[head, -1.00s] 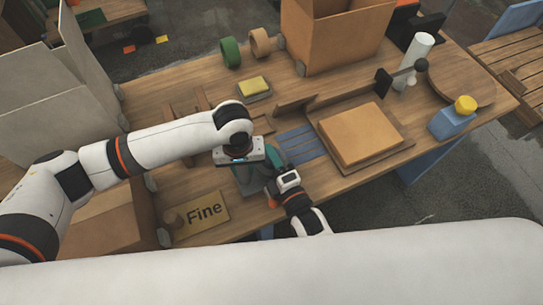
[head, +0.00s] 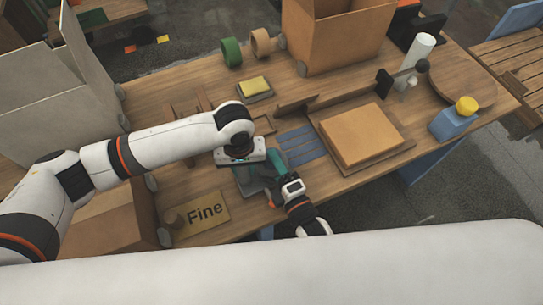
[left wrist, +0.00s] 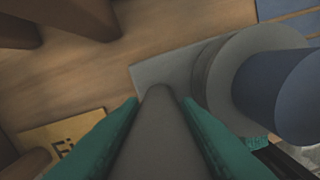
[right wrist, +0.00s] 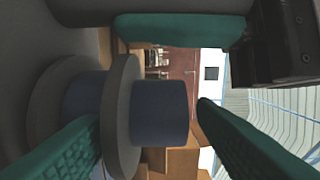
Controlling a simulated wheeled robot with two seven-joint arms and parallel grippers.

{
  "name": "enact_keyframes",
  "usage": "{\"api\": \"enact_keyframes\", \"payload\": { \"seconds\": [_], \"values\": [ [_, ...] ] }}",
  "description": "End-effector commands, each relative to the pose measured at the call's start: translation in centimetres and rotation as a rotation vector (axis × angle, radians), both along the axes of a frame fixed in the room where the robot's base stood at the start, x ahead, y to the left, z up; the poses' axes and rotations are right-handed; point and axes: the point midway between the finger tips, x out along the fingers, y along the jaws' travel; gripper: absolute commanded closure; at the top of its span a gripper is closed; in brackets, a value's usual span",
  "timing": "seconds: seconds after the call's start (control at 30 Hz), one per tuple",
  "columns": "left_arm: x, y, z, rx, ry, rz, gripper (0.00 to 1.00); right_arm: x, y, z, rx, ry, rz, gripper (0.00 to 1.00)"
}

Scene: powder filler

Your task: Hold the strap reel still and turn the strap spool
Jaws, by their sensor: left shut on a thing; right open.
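The strap reel shows in the left wrist view as a grey post (left wrist: 160,145) above a flat grey base (left wrist: 150,72). My left gripper (left wrist: 160,98) is shut on that post, one green finger on each side. The strap spool has grey round flanges (left wrist: 222,75) and a blue cylindrical end (left wrist: 282,92), just right of the post. In the right wrist view the spool's flange (right wrist: 123,125) and blue end (right wrist: 165,112) lie between the spread fingers of my open right gripper (right wrist: 152,110). Contact cannot be told. In the head view, the grippers largely hide the reel.
A "Fine" plate (head: 203,213) lies left of the reel on the wooden table. Blue strips (head: 300,146) and a board with an orange-brown pad (head: 360,134) lie to the right. A cardboard box (head: 335,35) stands at the back. My two grippers are close together.

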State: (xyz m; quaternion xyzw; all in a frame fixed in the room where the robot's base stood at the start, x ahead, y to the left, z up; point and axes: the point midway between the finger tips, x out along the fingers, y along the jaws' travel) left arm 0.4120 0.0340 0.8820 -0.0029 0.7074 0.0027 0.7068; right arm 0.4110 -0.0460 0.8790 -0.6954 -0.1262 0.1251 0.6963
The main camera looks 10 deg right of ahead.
Motion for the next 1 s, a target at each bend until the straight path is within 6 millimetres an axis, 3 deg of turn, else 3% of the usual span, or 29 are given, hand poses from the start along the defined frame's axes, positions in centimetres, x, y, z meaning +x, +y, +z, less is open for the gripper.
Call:
{"api": "enact_keyframes", "payload": {
  "seconds": [0.2,0.43,0.83,0.9,1.0],
  "values": [
    [0.0,0.0,0.0,0.001,0.001,0.0,1.0,-4.7,-1.7,-0.1,0.0,0.002,0.0,0.48],
    [0.0,0.0,0.0,0.001,0.0,0.0,1.0,-8.0,-2.9,0.0,0.003,0.0,0.001,0.48],
    [0.1,0.0,0.1,0.0,-0.001,0.001,1.0,-8.9,-3.3,0.1,0.004,-0.004,0.001,0.48],
    [0.1,0.0,0.1,0.0,-0.002,0.001,1.0,-8.8,-3.3,0.1,0.004,-0.005,0.0,0.38],
    [0.1,0.0,0.1,0.0,-0.002,0.001,1.0,-7.6,-4.1,0.1,0.014,-0.011,-0.013,0.37]
  ]
}}
